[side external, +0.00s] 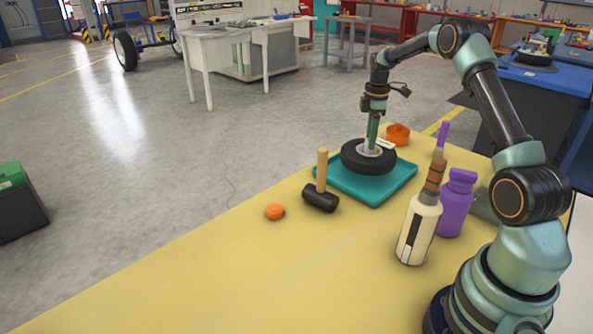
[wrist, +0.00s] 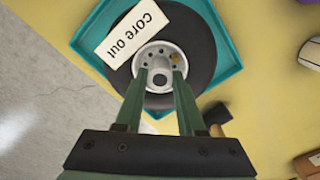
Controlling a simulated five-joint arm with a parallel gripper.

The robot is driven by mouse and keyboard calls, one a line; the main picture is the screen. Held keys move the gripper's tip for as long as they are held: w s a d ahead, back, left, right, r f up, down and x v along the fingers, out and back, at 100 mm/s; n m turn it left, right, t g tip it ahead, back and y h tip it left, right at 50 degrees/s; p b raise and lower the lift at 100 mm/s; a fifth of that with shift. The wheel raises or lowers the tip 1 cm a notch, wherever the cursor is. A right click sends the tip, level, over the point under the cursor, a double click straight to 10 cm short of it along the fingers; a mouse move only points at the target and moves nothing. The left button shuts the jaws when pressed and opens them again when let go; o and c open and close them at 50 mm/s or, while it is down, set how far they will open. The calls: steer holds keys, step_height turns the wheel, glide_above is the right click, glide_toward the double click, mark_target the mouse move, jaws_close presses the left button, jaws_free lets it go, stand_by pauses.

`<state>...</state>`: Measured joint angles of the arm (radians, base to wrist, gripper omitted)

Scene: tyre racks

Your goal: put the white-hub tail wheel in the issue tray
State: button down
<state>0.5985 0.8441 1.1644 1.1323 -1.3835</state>
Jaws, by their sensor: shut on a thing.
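The white-hub tail wheel, with a black tyre (side external: 352,162) and a pale hub, lies flat within the teal tray (side external: 399,184). In the wrist view the tyre (wrist: 201,50) surrounds the hub, which has small holes and a raised centre. My gripper (side external: 370,148) points down and is shut on the hub's centre; its two green fingers show in the wrist view (wrist: 160,82). I cannot tell whether the tyre's underside touches the tray floor. A white card reading "core out" (wrist: 132,32) overlaps the wheel in the wrist view.
A mallet (side external: 320,196) stands head-down left of the tray, near an orange cap (side external: 275,212). An orange round part (side external: 398,134) is behind. A cream bottle (side external: 417,232) and a purple bottle (side external: 457,204) stand to the right. The yellow table's front left is clear.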

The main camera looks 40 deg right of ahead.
mark_target(369, 152)
steer(key=shift+f, duration=1.5)
steer(key=shift+f, duration=0.15)
steer(key=c, duration=0.5)
jaws_free()
